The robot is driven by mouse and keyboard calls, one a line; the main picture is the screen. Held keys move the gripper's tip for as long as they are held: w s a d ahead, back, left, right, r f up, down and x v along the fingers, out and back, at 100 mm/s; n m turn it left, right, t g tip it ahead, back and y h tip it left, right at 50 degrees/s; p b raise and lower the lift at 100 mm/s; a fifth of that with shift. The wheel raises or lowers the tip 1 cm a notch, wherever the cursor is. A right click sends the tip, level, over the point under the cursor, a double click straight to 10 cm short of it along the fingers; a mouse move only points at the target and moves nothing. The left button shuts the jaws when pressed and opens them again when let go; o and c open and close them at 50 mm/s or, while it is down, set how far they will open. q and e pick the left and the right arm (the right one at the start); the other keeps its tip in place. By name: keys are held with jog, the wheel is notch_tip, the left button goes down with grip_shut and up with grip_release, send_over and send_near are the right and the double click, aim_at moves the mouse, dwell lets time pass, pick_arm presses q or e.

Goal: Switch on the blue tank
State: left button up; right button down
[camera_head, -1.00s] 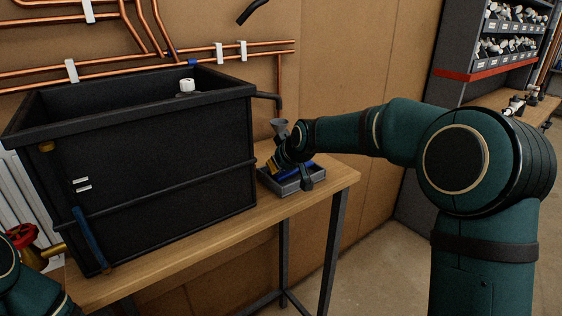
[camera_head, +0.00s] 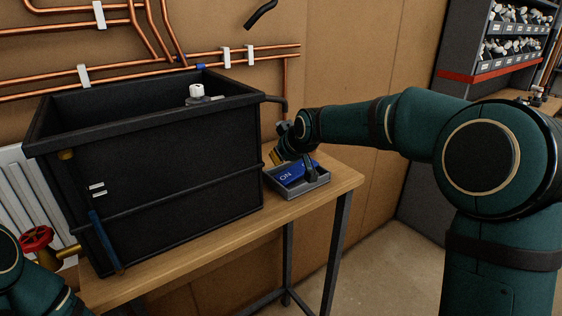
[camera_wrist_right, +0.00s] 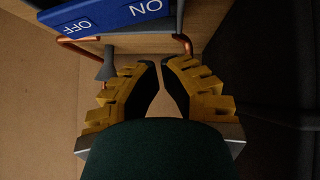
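A blue rocker switch (camera_head: 300,171) sits in a grey tray-like housing (camera_head: 303,190) on the bench beside a black tank (camera_head: 160,160). The tank looks black, with a blue strip (camera_head: 106,240) on its front. In the right wrist view the blue switch (camera_wrist_right: 112,14) shows "ON" and "OFF" at the top edge, partly cut off; which side is pressed I cannot tell. My right gripper (camera_head: 276,157), with yellow fingers, is just above the left far side of the switch housing. In the wrist view the gripper (camera_wrist_right: 162,60) is shut, empty, its tips almost meeting. My left gripper is outside the frame.
Copper pipes (camera_head: 140,62) run along the wall behind the tank. A red valve wheel (camera_head: 37,238) is at the lower left. The wooden bench (camera_head: 225,230) is clear in front of the tank. Shelves with bins (camera_head: 510,47) stand at the far right.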

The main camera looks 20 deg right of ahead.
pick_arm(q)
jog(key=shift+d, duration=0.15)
pick_arm(e)
jog(key=v, duration=0.8)
jog(key=shift+s, duration=0.35)
